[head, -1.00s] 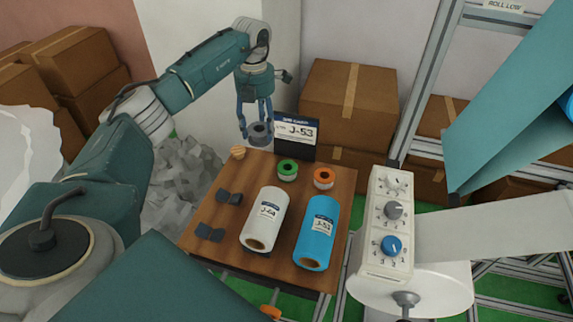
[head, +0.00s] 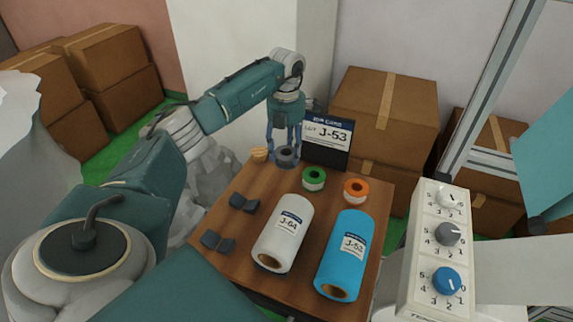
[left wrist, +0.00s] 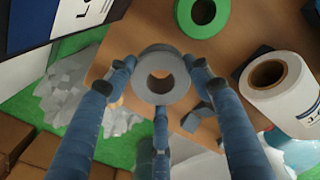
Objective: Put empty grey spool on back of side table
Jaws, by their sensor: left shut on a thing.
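The grey spool (head: 286,156) is at the back left of the wooden side table (head: 232,268), beside the J-53 sign. My left gripper (head: 284,140) comes down on it from above and is shut on it. In the left wrist view the fingers are around the grey spool (left wrist: 161,80), whose hollow centre faces the camera. I cannot tell whether its underside touches the tabletop. My right gripper is not in view.
The J-53 sign (head: 327,142) stands right of the spool. A green spool (head: 314,179), an orange spool (head: 356,190), a white roll (head: 283,233) and a blue roll (head: 345,254) occupy the table. Dark cradles (head: 244,203) lie at left. A knob panel (head: 440,245) stands at right.

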